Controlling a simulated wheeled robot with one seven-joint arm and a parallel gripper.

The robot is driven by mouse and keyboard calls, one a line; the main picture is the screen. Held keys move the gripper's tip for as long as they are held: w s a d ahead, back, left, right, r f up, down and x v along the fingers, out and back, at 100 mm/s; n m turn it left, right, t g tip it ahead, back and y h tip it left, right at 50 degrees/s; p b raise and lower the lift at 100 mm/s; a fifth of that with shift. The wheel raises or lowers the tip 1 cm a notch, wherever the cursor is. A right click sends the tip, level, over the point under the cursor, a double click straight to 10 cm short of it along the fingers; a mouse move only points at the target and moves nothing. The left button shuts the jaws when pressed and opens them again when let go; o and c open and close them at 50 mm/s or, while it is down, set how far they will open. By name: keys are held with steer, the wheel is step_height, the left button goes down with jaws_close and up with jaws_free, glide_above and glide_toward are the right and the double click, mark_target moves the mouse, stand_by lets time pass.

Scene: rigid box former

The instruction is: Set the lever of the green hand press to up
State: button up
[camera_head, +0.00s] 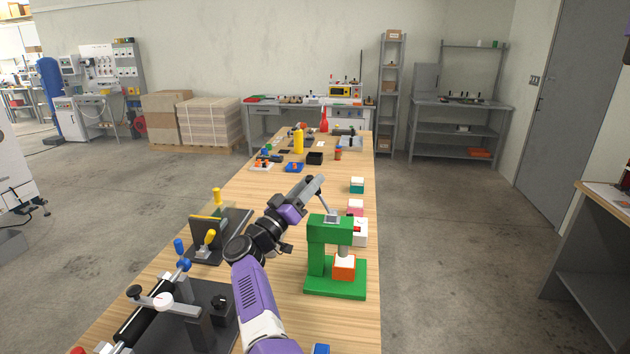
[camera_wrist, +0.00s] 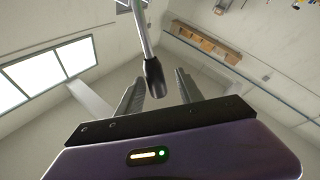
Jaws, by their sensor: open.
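The green hand press (camera_head: 317,258) stands on the right side of the long wooden table. An orange and white block (camera_head: 344,268) sits on its base under the grey ram. The press lever, a thin grey rod (camera_head: 327,204), rises tilted from the top of the press toward my gripper (camera_head: 318,183). In the wrist view the lever's black grip (camera_wrist: 154,78) lies between the two fingers of my gripper (camera_wrist: 160,76).
Left of my arm are a dark fixture with yellow knobs (camera_head: 217,240) and a clamp rig (camera_head: 190,318). Small boxes (camera_head: 357,185) line the right table edge behind the press. Several small items lie farther back. Floor right of the table is clear.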

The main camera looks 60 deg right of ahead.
steer(key=v, duration=0.4)
steer(key=shift+a+f+b, duration=0.2)
steer(key=shift+a+b, duration=0.1)
steer(key=shift+b, duration=0.1)
steer(key=shift+a, duration=0.1)
